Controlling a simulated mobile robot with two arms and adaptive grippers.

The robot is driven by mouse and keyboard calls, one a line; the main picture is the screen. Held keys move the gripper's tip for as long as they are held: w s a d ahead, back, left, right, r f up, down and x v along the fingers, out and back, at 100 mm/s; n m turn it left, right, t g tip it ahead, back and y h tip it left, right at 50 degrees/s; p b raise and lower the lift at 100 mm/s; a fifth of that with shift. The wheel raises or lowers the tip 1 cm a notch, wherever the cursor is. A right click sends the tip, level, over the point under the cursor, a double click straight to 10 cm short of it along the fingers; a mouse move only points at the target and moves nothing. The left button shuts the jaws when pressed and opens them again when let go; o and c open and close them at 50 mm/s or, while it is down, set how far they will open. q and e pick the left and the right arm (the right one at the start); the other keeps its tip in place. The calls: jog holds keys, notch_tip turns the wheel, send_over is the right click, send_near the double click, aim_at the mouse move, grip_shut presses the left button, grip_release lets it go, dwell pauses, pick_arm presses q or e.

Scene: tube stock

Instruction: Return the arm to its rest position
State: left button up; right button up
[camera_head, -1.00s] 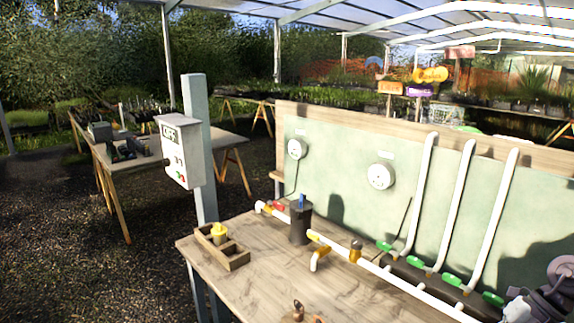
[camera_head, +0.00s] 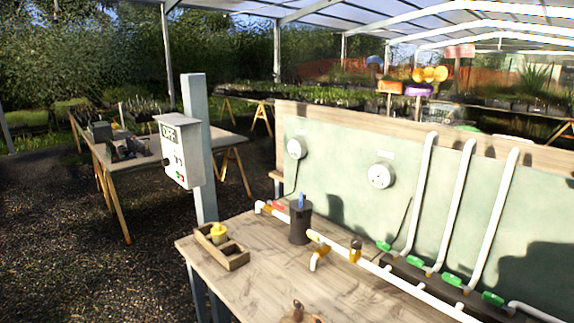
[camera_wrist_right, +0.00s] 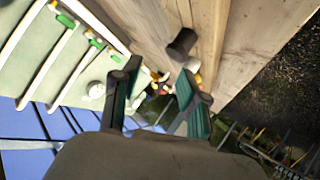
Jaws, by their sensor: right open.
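My right gripper (camera_wrist_right: 159,80) shows in the right wrist view. Its two dark green-padded fingers are apart, and nothing is clearly held between them. Beyond the fingertips are blurred white, yellow and red pipe parts and a dark cylinder (camera_wrist_right: 182,44) by the wooden bench (camera_wrist_right: 150,22). Neither gripper shows in the head view, and my left gripper is in no view. In the head view the bench (camera_head: 225,278) carries a white pipe (camera_head: 400,283) with yellow valves, a dark canister (camera_head: 300,226) and a wooden tray (camera_head: 237,262) with a yellow piece in it.
A green back panel (camera_head: 345,150) with white riser pipes (camera_head: 458,200) and green valves stands behind the bench. A switch box (camera_head: 180,152) hangs on a post (camera_head: 197,110) at the bench's left. Gravel floor (camera_head: 80,260) lies open at the left.

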jog(key=s+f+g, duration=0.1)
jog(key=s, duration=0.2)
jog(key=s+f+m+g, duration=0.1)
jog(key=s+f+g, duration=0.1)
jog(key=s, duration=0.1)
jog(key=s+a+f+g, duration=0.1)
jog(key=s+f, duration=0.1)
jog(key=s, duration=0.1)
jog(key=shift+s+f+g, duration=0.2)
jog(key=shift+s+g, duration=0.2)
jog(key=s+a+f+g+y, duration=0.15)
jog(key=s+g, duration=0.25)
jog(key=s, duration=0.4)
notch_tip(320, 180, down, 25)
jog(key=s+g, duration=0.1)
jog(key=s+d+f+g, duration=0.1)
jog(key=s+d+f, duration=0.1)
jog(key=s+f, duration=1.5)
jog(key=shift+d+f+h, duration=0.35)
jog(key=shift+s, duration=0.15)
